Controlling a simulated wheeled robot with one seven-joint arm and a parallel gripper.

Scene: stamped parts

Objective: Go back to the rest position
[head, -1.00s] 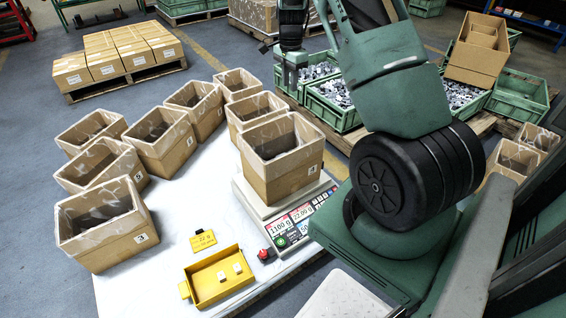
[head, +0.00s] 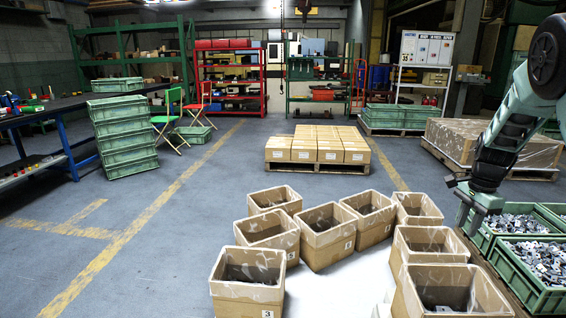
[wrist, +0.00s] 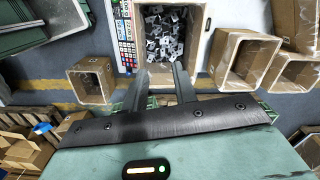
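My gripper (head: 474,214) hangs at the end of my green arm on the right of the head view, beside the nearer right-hand cardboard boxes and close to the green crates of metal parts. In the wrist view, its two dark fingers (wrist: 161,82) stand apart with nothing between them. Beyond them, a lined cardboard box holding grey stamped parts (wrist: 165,35) shows beside a scale display (wrist: 124,35). In the head view, the nearest right box (head: 448,288) also has parts inside.
Green crates (head: 535,272) of parts lie right of my gripper.

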